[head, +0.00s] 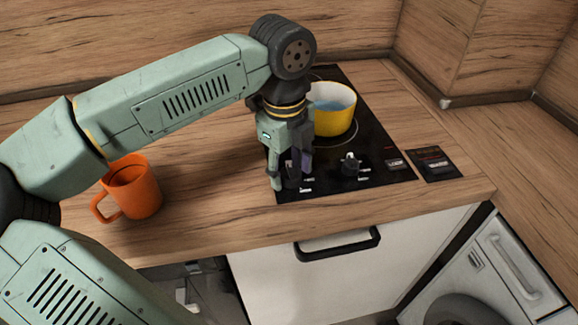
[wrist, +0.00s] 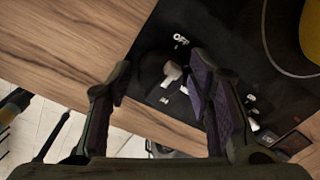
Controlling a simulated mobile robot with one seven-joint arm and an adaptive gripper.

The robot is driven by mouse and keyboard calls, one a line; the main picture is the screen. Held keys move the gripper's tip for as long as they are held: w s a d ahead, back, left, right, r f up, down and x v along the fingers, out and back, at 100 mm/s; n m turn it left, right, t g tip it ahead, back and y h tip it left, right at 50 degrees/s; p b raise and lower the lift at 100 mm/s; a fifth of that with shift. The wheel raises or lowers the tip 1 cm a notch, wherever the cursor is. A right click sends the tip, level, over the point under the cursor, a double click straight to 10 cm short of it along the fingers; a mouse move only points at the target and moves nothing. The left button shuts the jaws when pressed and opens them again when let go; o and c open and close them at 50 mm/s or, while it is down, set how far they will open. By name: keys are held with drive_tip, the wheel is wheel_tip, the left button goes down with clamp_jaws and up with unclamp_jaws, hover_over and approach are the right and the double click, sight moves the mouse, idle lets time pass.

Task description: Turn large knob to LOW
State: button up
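The black cooktop (head: 375,130) has two dark knobs near its front edge, with small white markings. The left knob (head: 293,173) is partly hidden by my gripper (head: 290,180); the right knob (head: 350,164) stands clear. In the wrist view a knob with a pale grip (wrist: 172,73) shows between the fingers of my gripper (wrist: 160,62), closer to the right finger, below an "OFF" label (wrist: 181,41). The fingers are apart and point down at the knob. I see no clear contact. I cannot tell which knob is the large one.
A yellow pot (head: 335,120) stands on the cooktop just behind my gripper. An orange mug (head: 133,188) stands on the wooden counter (head: 215,185) to the left. A drawer handle (head: 338,244) projects below the counter's front edge.

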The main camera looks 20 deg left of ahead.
drive_tip(key=c, duration=0.9)
drive_tip(key=shift+f+m+b, duration=0.15)
drive_tip(key=shift+m+b, duration=0.25)
drive_tip(key=shift+b, duration=0.2)
drive_tip(key=shift+m+b, duration=0.3)
drive_tip(key=shift+b, duration=0.05)
drive_tip(key=shift+f+m+b, duration=0.1)
drive_tip(key=shift+m+b, duration=1)
drive_tip(key=shift+b, duration=0.1)
drive_tip(key=m+b, duration=0.1)
drive_tip(key=m, duration=0.2)
drive_tip(key=m+b, duration=0.2)
drive_tip(key=m, duration=0.1)
drive_tip(key=shift+w+d+r, duration=0.1)
drive_tip(key=shift+r, duration=0.1)
